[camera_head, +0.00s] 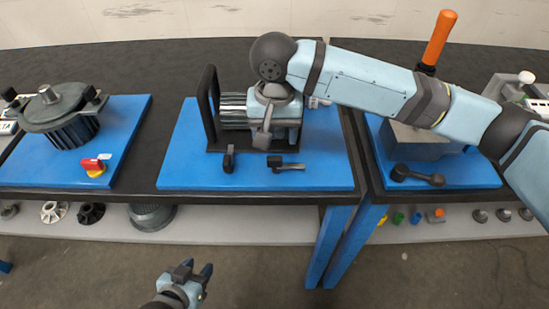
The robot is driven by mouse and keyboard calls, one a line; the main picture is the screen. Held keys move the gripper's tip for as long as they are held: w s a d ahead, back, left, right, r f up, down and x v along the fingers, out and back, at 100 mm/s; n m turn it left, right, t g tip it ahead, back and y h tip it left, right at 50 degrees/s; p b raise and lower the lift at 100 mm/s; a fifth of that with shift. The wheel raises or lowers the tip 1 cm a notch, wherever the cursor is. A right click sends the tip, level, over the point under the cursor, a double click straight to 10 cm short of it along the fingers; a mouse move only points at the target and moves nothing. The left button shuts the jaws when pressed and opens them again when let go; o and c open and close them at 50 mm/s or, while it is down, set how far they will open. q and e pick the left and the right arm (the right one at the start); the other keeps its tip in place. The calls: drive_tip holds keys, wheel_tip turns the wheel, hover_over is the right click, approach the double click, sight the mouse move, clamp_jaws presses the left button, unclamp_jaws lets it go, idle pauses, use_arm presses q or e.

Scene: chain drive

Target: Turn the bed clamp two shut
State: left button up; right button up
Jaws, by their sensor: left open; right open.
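Two small dark clamps with lever handles sit on the front of the middle blue bed (180,165). The left clamp (229,159) has its handle lying front to back. The right clamp (286,164) has its handle pointing right. I cannot tell from labels which is clamp two. My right gripper (269,112) hangs down over the ribbed motor (233,108), behind and above the clamps; its fingers are partly hard to make out there. My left gripper (196,267) is open and empty, low in front of the table, well away from both clamps.
A black upright frame (209,90) stands left of the motor. The left blue bed holds a dark round machine (68,120) and a red switch (92,165). An orange handle (439,38) and a dark lever (417,176) are on the right. Loose parts lie on the lower shelf (240,225).

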sight(274, 157)
wheel_tip(274, 157, down, 8)
drive_tip(key=shift+r+b, duration=0.1)
drive_tip(key=shift+b, duration=0.35)
drive_tip(key=shift+c, duration=0.4)
